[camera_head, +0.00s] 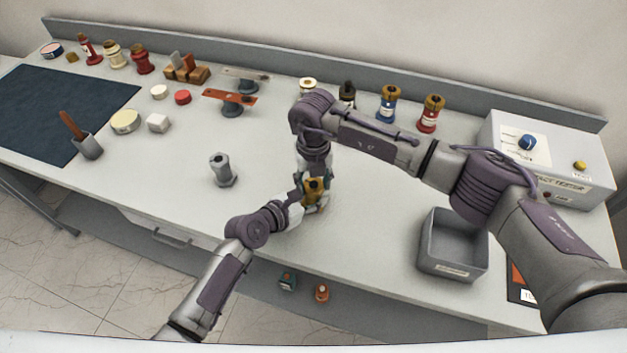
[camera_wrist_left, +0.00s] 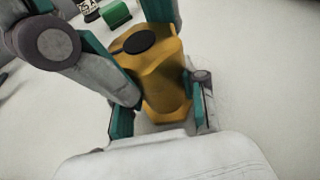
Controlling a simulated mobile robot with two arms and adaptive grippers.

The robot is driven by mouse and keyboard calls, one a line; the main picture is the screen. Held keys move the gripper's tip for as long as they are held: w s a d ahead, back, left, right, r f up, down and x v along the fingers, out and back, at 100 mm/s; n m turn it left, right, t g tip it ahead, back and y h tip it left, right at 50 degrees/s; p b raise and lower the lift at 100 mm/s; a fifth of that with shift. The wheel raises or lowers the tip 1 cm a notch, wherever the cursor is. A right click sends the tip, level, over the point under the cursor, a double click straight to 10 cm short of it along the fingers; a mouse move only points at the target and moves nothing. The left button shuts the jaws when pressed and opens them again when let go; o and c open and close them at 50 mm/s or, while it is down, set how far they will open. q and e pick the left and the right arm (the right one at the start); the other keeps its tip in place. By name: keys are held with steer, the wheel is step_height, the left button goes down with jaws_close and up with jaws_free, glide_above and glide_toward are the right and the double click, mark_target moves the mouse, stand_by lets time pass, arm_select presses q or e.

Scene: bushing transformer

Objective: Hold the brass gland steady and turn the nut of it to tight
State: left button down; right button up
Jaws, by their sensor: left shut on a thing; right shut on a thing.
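The brass gland (camera_head: 313,187) stands on the white bench near its front middle, between my two grippers. It also shows in the left wrist view (camera_wrist_left: 155,70) as a golden faceted body with a dark round spot. My left gripper (camera_head: 299,208) comes in from the front left and is shut on the gland; its teal-padded fingers (camera_wrist_left: 160,110) lie on both sides of the body. My right gripper (camera_head: 313,175) comes down from above and is shut on the upper part of the gland. The nut is mostly hidden by the fingers, and I cannot tell how tight it is.
A grey bin (camera_head: 452,245) stands at the front right, with a tester box (camera_head: 548,160) behind it. A grey hex-based post (camera_head: 222,170) stands to the left. Bottles and small parts line the back edge. A dark mat (camera_head: 60,105) covers the left end.

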mark_target(314, 184)
steer(key=m, duration=1.3)
steer(key=shift+w+m, duration=0.1)
steer(key=shift+m, duration=0.2)
stand_by(0.4)
steer(key=o, duration=1.2)
step_height(314, 184, up, 12)
steer(key=shift+r, duration=0.1)
